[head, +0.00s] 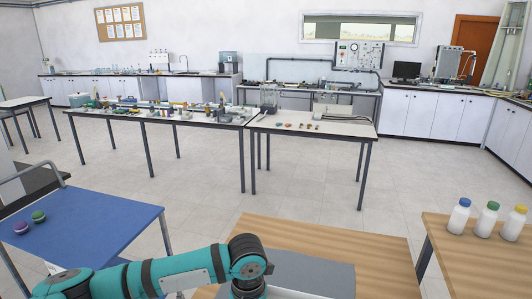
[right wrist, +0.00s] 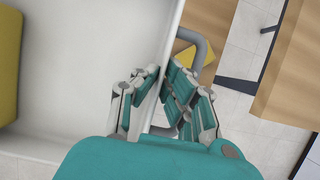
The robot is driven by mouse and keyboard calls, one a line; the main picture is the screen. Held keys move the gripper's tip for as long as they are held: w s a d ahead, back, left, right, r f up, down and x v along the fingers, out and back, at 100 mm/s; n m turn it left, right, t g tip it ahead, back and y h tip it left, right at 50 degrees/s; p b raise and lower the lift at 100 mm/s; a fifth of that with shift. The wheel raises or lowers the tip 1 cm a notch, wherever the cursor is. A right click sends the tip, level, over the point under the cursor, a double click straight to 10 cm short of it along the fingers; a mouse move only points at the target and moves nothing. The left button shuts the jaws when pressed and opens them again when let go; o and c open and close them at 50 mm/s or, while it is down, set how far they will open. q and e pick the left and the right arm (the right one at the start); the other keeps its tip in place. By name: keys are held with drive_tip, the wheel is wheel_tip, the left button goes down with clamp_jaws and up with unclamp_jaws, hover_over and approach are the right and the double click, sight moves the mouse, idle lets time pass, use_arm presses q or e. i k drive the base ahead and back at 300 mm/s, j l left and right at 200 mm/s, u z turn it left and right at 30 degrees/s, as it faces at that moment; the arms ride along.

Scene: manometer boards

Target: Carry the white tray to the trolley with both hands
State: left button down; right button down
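The white tray (right wrist: 75,65) fills the left of the right wrist view, with a yellow object (right wrist: 8,70) lying in it. My right gripper (right wrist: 162,82) has one finger inside and one outside the tray's side wall, and they appear closed on it. A grey curved bar (right wrist: 204,48) shows beside the wall. The trolley (head: 95,225) has a blue top and stands at the left.
A purple item (head: 21,228) and a green item (head: 38,216) sit on the trolley's left part; the rest is clear. A wooden table (head: 375,255) bears a grey flat panel (head: 315,270). Several bottles stand on the right table (head: 465,265). Open floor lies beyond.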

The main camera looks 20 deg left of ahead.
sight(85, 235)
drive_tip(key=j, duration=2.05)
drive_tip(key=i+j, duration=0.1)
drive_tip(key=j, duration=0.4)
drive_tip(key=i+j, duration=0.1)
drive_tip(key=j, duration=0.95)
drive_tip(key=i+j, duration=0.15)
drive_tip(key=j, duration=0.35)
drive_tip(key=i+j, duration=0.15)
drive_tip(key=j, duration=0.15)
drive_tip(key=i+j, duration=0.2)
drive_tip(key=j, duration=0.15)
drive_tip(key=i+j, duration=0.15)
drive_tip(key=j, duration=0.15)
